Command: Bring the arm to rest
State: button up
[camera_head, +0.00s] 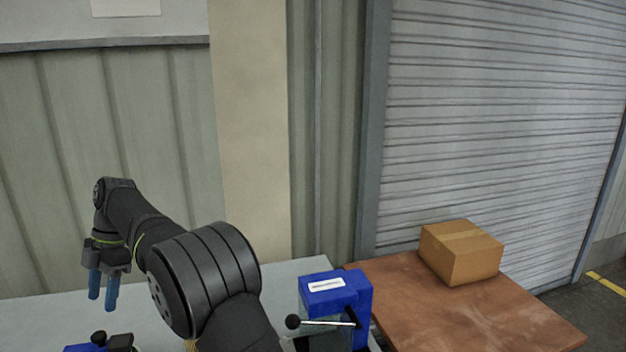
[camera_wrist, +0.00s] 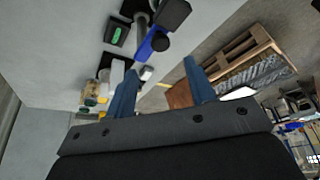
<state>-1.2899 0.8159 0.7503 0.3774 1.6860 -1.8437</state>
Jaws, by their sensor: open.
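My gripper (camera_head: 103,288) hangs at the left in the head view, above the grey bench (camera_head: 40,322), with its two blue fingers pointing down. The fingers are apart with nothing between them. In the wrist view the open fingers (camera_wrist: 160,80) also show empty, clear of the items on the bench. My arm bends over from the bottom middle and hides part of the bench. No filter cartridge can be made out for certain.
A blue unit (camera_head: 355,290) with a black-knobbed lever stands at the bench's right end. Another blue part (camera_head: 84,348) shows at the lower left. A cardboard box (camera_head: 462,252) sits on a brown table (camera_head: 490,318). The wrist view shows a black tray (camera_wrist: 117,30) and a pallet (camera_wrist: 240,46).

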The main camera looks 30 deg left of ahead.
send_near(96, 340)
jog(key=x, duration=0.5)
jog(key=w+a+x, duration=0.1)
jog(key=x, duration=0.2)
jog(key=shift+f, duration=0.2)
jog(key=shift+s+d+r+m+y, duration=0.25)
jog(key=shift+d+m, duration=0.2)
jog(key=shift+m, duration=0.35)
jog(key=shift+s+d+f+m+y, duration=0.15)
jog(key=shift+s+m+y, duration=0.15)
jog(key=shift+m, duration=0.3)
dwell(0.7)
